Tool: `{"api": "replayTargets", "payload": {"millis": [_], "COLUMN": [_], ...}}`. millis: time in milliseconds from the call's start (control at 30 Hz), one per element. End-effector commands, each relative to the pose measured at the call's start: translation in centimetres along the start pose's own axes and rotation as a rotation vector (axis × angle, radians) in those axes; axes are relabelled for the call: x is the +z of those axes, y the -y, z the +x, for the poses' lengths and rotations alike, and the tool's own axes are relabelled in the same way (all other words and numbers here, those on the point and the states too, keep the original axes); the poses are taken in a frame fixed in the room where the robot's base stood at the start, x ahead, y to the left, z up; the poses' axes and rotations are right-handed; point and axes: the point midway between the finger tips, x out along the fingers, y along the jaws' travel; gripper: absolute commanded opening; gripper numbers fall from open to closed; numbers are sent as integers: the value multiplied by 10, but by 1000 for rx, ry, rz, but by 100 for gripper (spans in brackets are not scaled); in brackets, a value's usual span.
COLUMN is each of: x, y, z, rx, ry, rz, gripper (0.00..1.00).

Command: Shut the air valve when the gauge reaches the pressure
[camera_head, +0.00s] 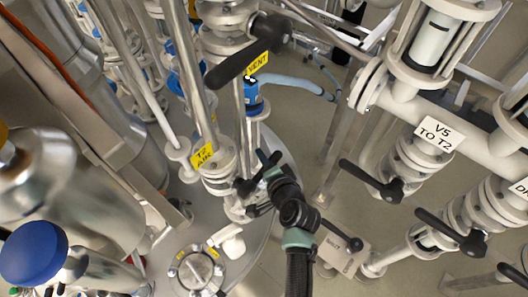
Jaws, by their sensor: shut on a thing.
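A yellow label that seems to read "T2 AIR" (203,154) is on a vertical steel pipe left of centre. Below it is the flanged air valve (220,183), with a dark handle on its right side. My gripper (254,187) is at this valve, shut on its black handle. My wrist and the gripper partly hide the handle, so its exact angle is unclear. A round flanged glass or dial (196,270) with small yellow tags sits on the vessel top at the bottom. I cannot tell whether it is the gauge, and no pressure reading is legible.
A large black handle (242,58) by a yellow "VENT" label (257,63) is above my gripper. A white fitting (230,243) stands beside the round glass. Black-handled valves (372,181) and "V5 TO T2" piping (440,133) fill the right.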

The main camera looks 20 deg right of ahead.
Motion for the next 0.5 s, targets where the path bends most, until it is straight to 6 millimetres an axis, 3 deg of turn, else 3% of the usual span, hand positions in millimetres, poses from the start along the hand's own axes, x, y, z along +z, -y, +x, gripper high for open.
{"api": "replayTargets", "payload": {"millis": [500], "x": [5], "y": [-12], "z": [2], "rx": [33], "ry": [34], "rz": [45], "gripper": [0]}}
